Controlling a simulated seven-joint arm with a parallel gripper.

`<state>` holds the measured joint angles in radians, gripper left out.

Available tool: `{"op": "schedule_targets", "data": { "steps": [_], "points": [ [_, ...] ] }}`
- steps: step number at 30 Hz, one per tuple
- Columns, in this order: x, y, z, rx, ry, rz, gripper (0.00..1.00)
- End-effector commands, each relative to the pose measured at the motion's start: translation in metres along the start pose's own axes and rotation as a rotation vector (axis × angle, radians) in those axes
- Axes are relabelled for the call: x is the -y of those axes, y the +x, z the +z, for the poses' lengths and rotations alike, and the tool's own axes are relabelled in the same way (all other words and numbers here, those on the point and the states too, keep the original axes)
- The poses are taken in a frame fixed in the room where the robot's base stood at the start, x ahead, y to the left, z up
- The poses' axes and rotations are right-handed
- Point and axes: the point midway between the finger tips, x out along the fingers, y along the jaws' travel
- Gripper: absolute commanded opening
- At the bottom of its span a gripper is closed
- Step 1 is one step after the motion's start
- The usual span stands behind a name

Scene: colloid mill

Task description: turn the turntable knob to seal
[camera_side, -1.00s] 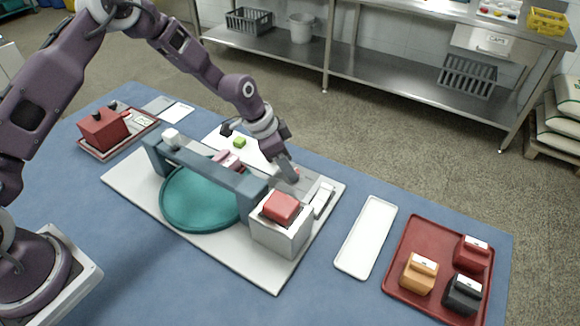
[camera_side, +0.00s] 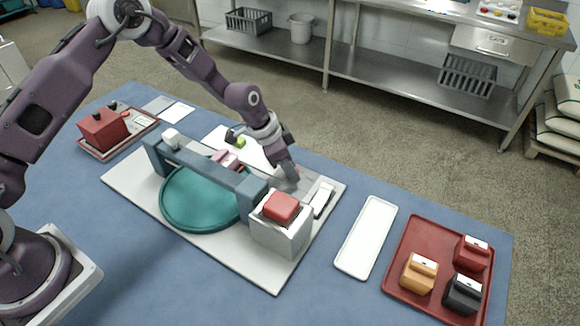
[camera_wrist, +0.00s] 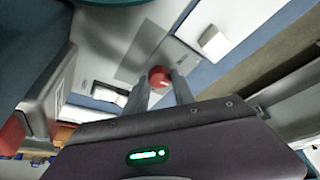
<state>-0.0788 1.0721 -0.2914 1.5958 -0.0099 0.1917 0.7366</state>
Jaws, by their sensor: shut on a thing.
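The teal turntable (camera_side: 190,205) lies on the pale base board under a blue-grey beam. A small round red knob (camera_wrist: 160,77) with a pale mark sits on a grey panel (camera_side: 312,183) on the board, behind the white block with the red top. In the wrist view the knob is between my two fingertips. My gripper (camera_side: 290,176) points down at the panel and is shut on the red knob; it (camera_wrist: 160,90) also shows in the wrist view. In the side view my fingers mostly hide the knob.
A white box with a red top (camera_side: 281,208) stands close in front of my gripper. The beam (camera_side: 210,172) spans the turntable. A white switch-like piece (camera_side: 322,198) is right of the panel. An empty white tray (camera_side: 366,238) and a red tray (camera_side: 415,240) with colored blocks lie farther right.

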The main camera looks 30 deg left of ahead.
Motion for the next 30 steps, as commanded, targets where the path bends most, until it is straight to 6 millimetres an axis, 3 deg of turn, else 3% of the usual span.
{"op": "schedule_targets", "data": {
  "steps": [30],
  "points": [
    [-0.0058,0.0009,-0.0028,-0.001,-0.759,-0.317,0.00]
  ]
}}
